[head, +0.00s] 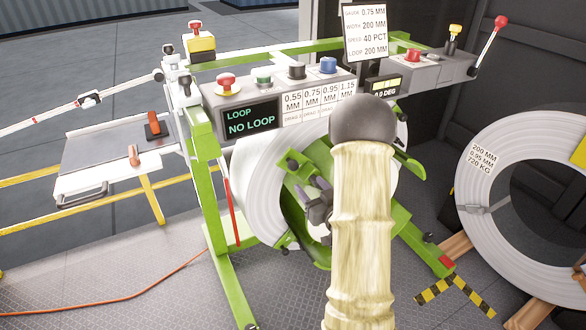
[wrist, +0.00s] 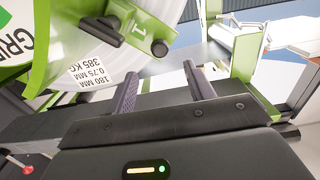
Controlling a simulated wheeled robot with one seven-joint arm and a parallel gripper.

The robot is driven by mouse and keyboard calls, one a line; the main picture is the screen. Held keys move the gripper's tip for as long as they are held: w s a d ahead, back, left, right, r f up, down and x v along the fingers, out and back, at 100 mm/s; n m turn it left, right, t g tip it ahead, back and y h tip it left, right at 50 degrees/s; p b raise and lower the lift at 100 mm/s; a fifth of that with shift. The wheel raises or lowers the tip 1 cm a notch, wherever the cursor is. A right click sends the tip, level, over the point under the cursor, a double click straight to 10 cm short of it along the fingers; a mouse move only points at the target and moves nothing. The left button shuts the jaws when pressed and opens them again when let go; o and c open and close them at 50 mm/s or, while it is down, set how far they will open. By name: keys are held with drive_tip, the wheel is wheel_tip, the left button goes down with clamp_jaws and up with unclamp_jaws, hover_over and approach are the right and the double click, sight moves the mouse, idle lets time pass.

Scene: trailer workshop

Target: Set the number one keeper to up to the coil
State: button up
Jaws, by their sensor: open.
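The number one keeper (wrist: 136,36) shows at the top of the wrist view, a green piece marked 1 with a black knob at its left. It lies in front of the coil's pale face, and I cannot tell whether it touches the coil. The coil (head: 252,190) hangs on the green decoiler in the head view; its labelled side (wrist: 62,45) shows in the wrist view. My gripper (wrist: 163,88) is open and empty, with its two dark fingers below the keeper and apart from it. In the head view my gripper (head: 316,203) is beside the coil's middle, partly hidden by my arm.
A control panel (head: 275,98) with buttons and a NO LOOP display (head: 250,119) stands above the coil. A spare coil (head: 480,215) stands at the right on wood. A feed table (head: 105,150) is at the left. An orange cable (head: 120,288) crosses the floor.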

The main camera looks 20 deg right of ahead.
sight(295, 168)
drive_tip(key=w, duration=1.1)
drive_tip(key=shift+w+a+p, duration=0.15)
drive_tip(key=shift+a+p, duration=0.05)
drive_tip(key=shift+p, duration=0.2)
